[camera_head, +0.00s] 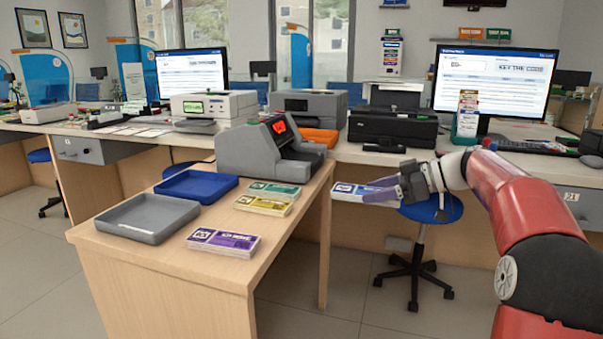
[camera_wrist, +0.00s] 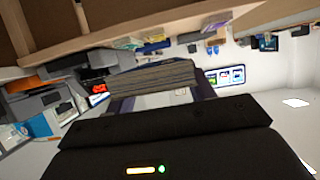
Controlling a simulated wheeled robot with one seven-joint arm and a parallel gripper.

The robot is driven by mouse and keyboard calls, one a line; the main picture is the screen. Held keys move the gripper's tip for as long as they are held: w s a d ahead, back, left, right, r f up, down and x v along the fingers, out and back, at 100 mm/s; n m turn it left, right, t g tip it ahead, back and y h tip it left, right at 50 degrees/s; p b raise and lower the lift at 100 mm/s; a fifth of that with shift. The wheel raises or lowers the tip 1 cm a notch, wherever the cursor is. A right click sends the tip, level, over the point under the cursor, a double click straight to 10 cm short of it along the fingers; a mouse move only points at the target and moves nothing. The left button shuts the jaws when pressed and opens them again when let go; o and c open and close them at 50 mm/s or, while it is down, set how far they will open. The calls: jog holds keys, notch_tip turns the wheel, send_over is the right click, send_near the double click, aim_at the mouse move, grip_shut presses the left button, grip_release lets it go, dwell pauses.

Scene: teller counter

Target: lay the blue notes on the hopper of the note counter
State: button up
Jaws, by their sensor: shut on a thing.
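The blue notes (camera_head: 350,189) are a banded stack held level in my gripper (camera_head: 375,191), to the right of the near table's edge and above the floor. The edge of the stack (camera_wrist: 152,78) also shows in the wrist view, between the fingers. My gripper is shut on it. The note counter (camera_head: 250,152) is a grey machine with a red display, standing at the back right of the near table. Its dark hopper (camera_head: 296,152) faces right. I cannot tell from here whether notes lie in it.
On the near table (camera_head: 170,258) lie a purple stack (camera_head: 223,242), a yellow stack (camera_head: 264,205), a green stack (camera_head: 274,189), a grey tray (camera_head: 146,218) and a blue tray (camera_head: 197,186). A blue stool (camera_head: 432,208) stands below my arm. Printers and monitors fill the counter behind.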

notch_tip(320, 180, down, 14)
jog(key=w+m+t, duration=0.1)
jog(key=w, duration=0.1)
jog(key=s+f, duration=0.3)
jog(key=f, duration=0.6)
jog(key=s+a+f+m+t+h, duration=0.1)
jog(key=s+f, duration=0.3)
jog(key=f, duration=0.5)
jog(key=s+f+m+t, duration=0.1)
jog(key=s+f, duration=0.3)
jog(key=f, duration=0.5)
jog(key=shift+a+h, duration=0.15)
jog(key=shift+h, duration=0.25)
